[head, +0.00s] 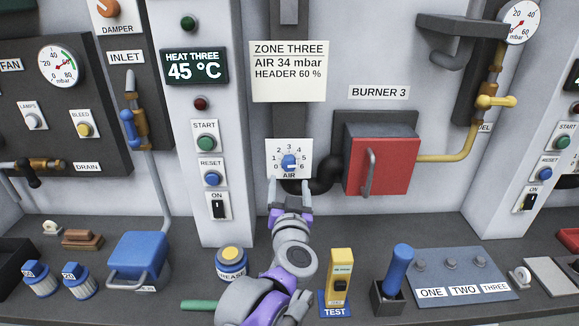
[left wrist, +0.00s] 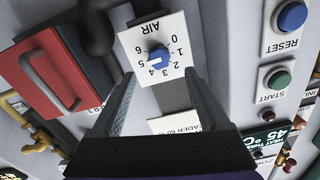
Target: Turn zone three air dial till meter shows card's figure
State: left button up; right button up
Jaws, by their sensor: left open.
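The air dial (head: 289,162) is a blue knob on a white plate numbered 0 to 6, on the wall below the zone three card. The card (head: 289,71) reads AIR 34 mbar, HEADER 60 %. My left gripper (head: 289,184) is open just below the dial, apart from the knob. In the left wrist view the open fingers (left wrist: 160,88) point at the knob (left wrist: 158,57), which is not between them; its white mark is too small to read surely. A mbar meter (head: 521,20) is at top right, partly cut off, its needle unclear. My right gripper is not in view.
A red burner box (head: 381,158) with a grey handle and a black pipe (head: 326,176) are right of the dial. Another mbar gauge (head: 58,68) is at left. A grease tin (head: 232,264), yellow tester (head: 340,280) and blue-handled tool (head: 397,270) stand on the bench.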

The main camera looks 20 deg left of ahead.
aim_at(289, 166)
pick_arm(q)
jog(key=x, duration=0.8)
jog(key=shift+w+p, duration=0.1)
jog(key=shift+p, duration=0.2)
grip_shut()
